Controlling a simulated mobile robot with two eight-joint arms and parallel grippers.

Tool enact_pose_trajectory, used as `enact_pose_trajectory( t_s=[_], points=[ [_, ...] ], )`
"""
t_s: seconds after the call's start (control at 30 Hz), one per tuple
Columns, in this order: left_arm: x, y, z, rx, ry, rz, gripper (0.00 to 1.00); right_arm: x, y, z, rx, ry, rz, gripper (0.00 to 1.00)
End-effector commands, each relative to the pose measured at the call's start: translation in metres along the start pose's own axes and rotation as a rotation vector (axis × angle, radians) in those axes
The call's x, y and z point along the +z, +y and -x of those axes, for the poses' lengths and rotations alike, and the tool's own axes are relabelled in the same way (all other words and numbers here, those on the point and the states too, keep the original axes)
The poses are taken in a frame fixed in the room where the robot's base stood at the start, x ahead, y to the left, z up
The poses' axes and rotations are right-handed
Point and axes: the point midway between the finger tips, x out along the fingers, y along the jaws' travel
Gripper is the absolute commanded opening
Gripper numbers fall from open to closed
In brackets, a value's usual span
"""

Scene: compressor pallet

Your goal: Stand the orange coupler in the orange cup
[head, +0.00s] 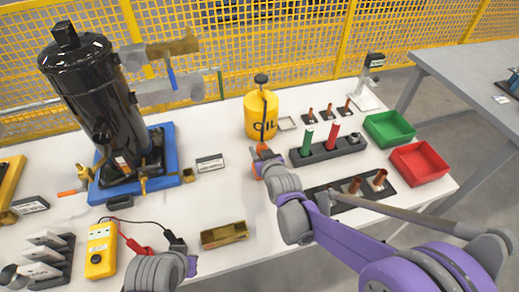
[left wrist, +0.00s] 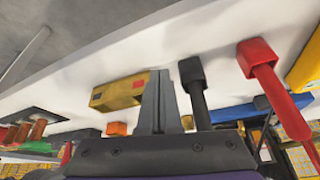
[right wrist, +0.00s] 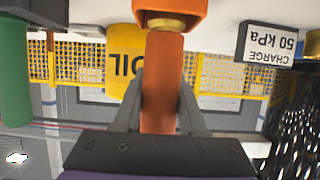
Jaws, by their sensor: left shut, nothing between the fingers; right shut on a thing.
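The orange coupler (right wrist: 163,85) is held between the fingers of my right gripper (right wrist: 161,92), which also shows in the head view (head: 268,158) beyond mid-table. The coupler's brass end points down at the orange cup (right wrist: 185,8). In the right wrist view the brass end overlaps the cup's mouth; how deep it sits I cannot tell. In the head view my gripper partly hides the cup (head: 257,170). The cup also shows small in the left wrist view (left wrist: 117,128). My left gripper (left wrist: 160,75) is shut and empty, low near the table's front, beside the black clip (left wrist: 194,85).
The yellow oil can (head: 261,112) stands behind the cup. The rack with green (head: 307,140) and red (head: 333,134) couplers is to its right. A brass block (head: 224,235) lies in front. The red clip (head: 137,247) and yellow meter (head: 102,250) are front left.

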Motion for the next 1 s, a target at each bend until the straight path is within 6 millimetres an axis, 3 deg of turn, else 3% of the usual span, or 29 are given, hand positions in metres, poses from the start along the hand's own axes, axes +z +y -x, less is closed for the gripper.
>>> enact_pose_trajectory(
  t_s=[0.67,0.7,0.87,1.0],
  points=[
    [0.004,0.0,-0.01,0.0,-0.004,0.0,0.0,0.012,0.0,-0.005,0.0,0.001,0.0,0.0],
    [0.004,0.0,-0.009,0.0,-0.003,0.0,0.0,0.011,0.0,-0.005,0.0,0.001,0.0,0.48],
    [0.004,0.0,-0.009,0.0,-0.003,0.0,0.0,0.011,0.0,-0.004,0.0,0.0,0.0,0.76],
    [0.004,0.0,-0.009,0.0,-0.003,0.0,0.0,0.011,0.0,-0.004,0.0,0.0,0.0,0.76]
  ],
)
